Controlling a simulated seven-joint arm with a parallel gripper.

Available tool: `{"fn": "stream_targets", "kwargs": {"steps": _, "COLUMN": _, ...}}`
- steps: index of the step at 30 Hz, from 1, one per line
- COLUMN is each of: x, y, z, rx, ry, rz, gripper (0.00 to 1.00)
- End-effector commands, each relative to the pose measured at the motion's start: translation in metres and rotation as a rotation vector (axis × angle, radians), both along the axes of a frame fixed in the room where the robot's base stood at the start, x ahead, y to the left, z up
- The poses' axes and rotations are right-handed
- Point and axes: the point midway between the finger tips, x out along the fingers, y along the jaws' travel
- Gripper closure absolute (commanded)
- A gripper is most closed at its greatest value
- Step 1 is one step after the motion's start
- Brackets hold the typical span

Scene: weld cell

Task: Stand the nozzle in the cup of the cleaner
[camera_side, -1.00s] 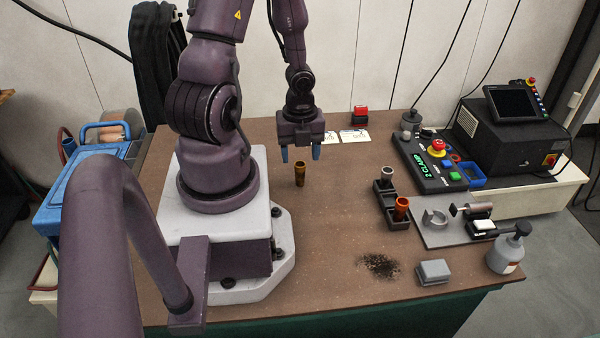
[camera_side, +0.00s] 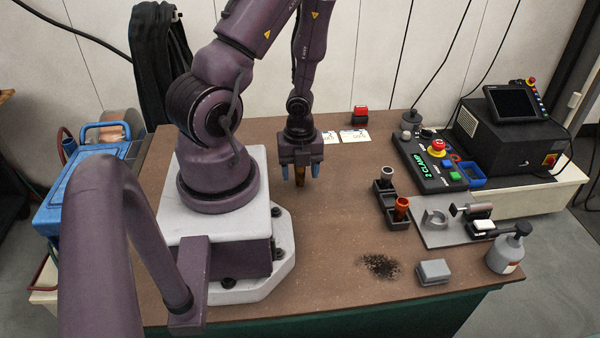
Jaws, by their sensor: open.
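The nozzle (camera_side: 300,176), a small brass-coloured tube, stands upright on the brown table. My gripper (camera_side: 301,173) is lowered over it, open, with one blue fingertip on each side; the gripper body hides the nozzle's top. I cannot tell whether the fingers touch it. A dark block with compartments (camera_side: 391,219) stands to the right; a grey cylinder (camera_side: 387,174) is in its far compartment and an orange-brown cup-like piece (camera_side: 401,206) in its near one. I cannot tell for certain which part is the cleaner's cup.
A clamp control panel (camera_side: 432,168) and a grey plate with a ring holder (camera_side: 436,218) lie at right. A grey box (camera_side: 433,272) and a bottle (camera_side: 508,252) stand in front. Dark grit (camera_side: 379,266) lies on the table. The table between nozzle and block is clear.

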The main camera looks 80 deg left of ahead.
Motion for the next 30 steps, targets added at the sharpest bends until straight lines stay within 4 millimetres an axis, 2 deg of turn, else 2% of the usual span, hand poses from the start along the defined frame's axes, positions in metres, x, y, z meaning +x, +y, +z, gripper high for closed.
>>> {"fn": "stream_targets", "kwargs": {"steps": 3, "x": 0.0, "y": 0.0, "z": 0.0, "rx": 0.0, "ry": 0.0, "rz": 0.0, "gripper": 0.42}}
{"fn": "stream_targets", "kwargs": {"steps": 4, "x": 0.0, "y": 0.0, "z": 0.0, "rx": 0.0, "ry": 0.0, "rz": 0.0, "gripper": 0.46}}
{"fn": "stream_targets", "kwargs": {"steps": 10, "x": 0.0, "y": 0.0, "z": 0.0, "rx": 0.0, "ry": 0.0, "rz": 0.0, "gripper": 0.92}}
{"fn": "stream_targets", "kwargs": {"steps": 12, "x": 0.0, "y": 0.0, "z": 0.0, "rx": 0.0, "ry": 0.0, "rz": 0.0, "gripper": 1.0}}
{"fn": "stream_targets", "kwargs": {"steps": 23, "x": 0.0, "y": 0.0, "z": 0.002, "rx": -0.003, "ry": -0.001, "rz": 0.003, "gripper": 1.0}}
{"fn": "stream_targets", "kwargs": {"steps": 30, "x": 0.0, "y": -0.001, "z": 0.012, "rx": -0.011, "ry": -0.004, "rz": 0.008, "gripper": 1.0}}
